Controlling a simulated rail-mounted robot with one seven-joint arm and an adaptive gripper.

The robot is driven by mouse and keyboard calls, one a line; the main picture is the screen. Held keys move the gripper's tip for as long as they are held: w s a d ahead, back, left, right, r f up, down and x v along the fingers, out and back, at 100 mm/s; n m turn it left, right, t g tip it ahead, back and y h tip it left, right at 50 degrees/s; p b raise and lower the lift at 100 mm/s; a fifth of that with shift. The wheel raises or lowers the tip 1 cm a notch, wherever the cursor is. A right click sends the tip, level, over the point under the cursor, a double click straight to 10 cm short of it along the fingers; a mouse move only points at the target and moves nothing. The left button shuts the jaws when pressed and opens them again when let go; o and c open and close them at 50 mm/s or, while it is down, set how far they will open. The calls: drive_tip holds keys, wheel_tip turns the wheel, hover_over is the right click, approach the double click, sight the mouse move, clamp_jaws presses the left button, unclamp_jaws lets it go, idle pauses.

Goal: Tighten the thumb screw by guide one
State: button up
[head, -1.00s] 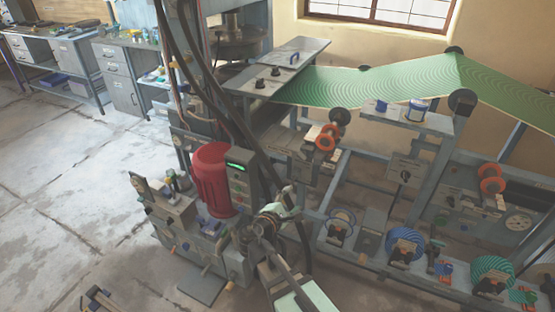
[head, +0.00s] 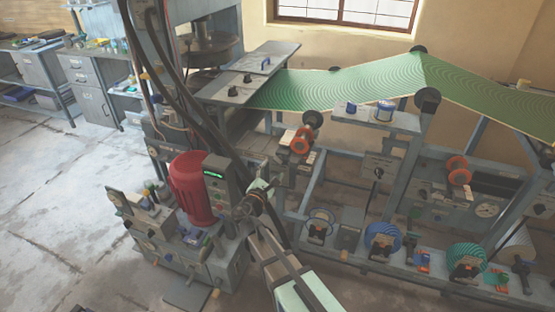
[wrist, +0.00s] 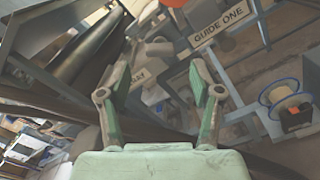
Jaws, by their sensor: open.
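The guide one label plate (wrist: 217,25) is at the top of the wrist view, up and right of my gripper (wrist: 163,88). My gripper is open, with one finger on each side and nothing held between the pads. A grey, rounded knob-like part (wrist: 156,50) shows beyond the gap between the fingers. It may be the thumb screw, but I cannot tell for sure. In the head view, my gripper (head: 262,190) is beside the red motor, below and left of the orange guide roller (head: 302,140). The thumb screw is too small to make out there.
The red motor (head: 190,187) stands close on the left. Dark hoses (head: 200,110) hang near my arm. A spool (wrist: 280,92) is to the right in the wrist view. The green web (head: 350,88) runs above the frame, and open floor (head: 60,200) lies left.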

sight(277, 163)
drive_tip(key=p+x, duration=0.1)
drive_tip(key=x, duration=0.5)
drive_tip(key=shift+w, duration=0.3)
drive_tip(key=c, duration=1.2)
